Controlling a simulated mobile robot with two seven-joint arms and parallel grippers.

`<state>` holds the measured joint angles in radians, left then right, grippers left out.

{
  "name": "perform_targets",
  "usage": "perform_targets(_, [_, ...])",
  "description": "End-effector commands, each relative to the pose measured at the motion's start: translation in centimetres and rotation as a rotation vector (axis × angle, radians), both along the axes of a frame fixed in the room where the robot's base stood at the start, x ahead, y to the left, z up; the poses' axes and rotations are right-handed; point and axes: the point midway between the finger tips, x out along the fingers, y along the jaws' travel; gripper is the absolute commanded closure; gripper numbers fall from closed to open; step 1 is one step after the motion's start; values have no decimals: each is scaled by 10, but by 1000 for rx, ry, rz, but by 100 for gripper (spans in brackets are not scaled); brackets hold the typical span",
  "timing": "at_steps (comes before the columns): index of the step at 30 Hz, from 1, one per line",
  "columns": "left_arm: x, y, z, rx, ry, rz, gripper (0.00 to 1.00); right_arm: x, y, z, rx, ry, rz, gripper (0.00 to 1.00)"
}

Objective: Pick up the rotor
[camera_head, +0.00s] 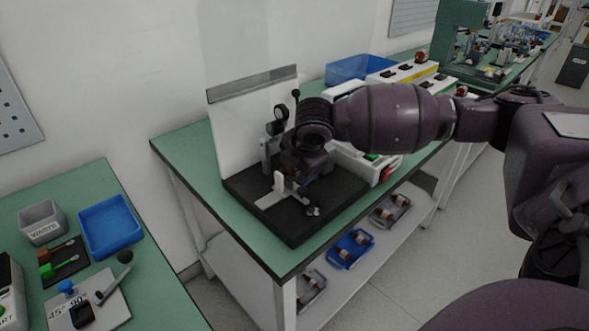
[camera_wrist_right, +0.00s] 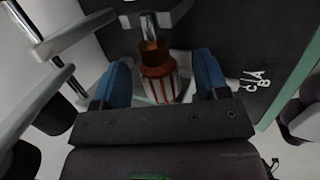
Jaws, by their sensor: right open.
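The rotor (camera_wrist_right: 158,72), copper-brown with pale stripes and a metal shaft, shows in the right wrist view. It sits between the two blue fingers of my right gripper (camera_wrist_right: 162,78), with a visible gap on each side. The gripper is open. In the head view my right gripper (camera_head: 302,177) is low over the black test fixture base (camera_head: 336,203), and it hides the rotor there. A metal rod of the fixture meets the rotor's shaft end in the wrist view. My left gripper is not in view.
A white T-shaped bracket (camera_head: 270,201) is close by. A blue bin (camera_head: 352,70) is behind. Trays with rotors (camera_head: 350,248) lie on the lower shelf.

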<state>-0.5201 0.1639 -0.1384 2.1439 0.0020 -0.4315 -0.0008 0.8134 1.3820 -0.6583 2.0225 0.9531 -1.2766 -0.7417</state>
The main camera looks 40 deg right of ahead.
Motion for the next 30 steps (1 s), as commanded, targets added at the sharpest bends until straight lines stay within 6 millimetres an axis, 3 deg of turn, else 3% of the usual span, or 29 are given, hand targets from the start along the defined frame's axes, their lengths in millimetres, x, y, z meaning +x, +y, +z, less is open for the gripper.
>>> perform_targets(3, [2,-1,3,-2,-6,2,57,0,0,3,0,-3,0,34])
perform_targets(15, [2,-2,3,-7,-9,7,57,0,0,2,0,-2,0,94])
perform_targets(23, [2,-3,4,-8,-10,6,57,0,0,5,0,-4,1,94])
perform_targets(30, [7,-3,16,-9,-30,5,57,0,0,38,0,-13,0,94])
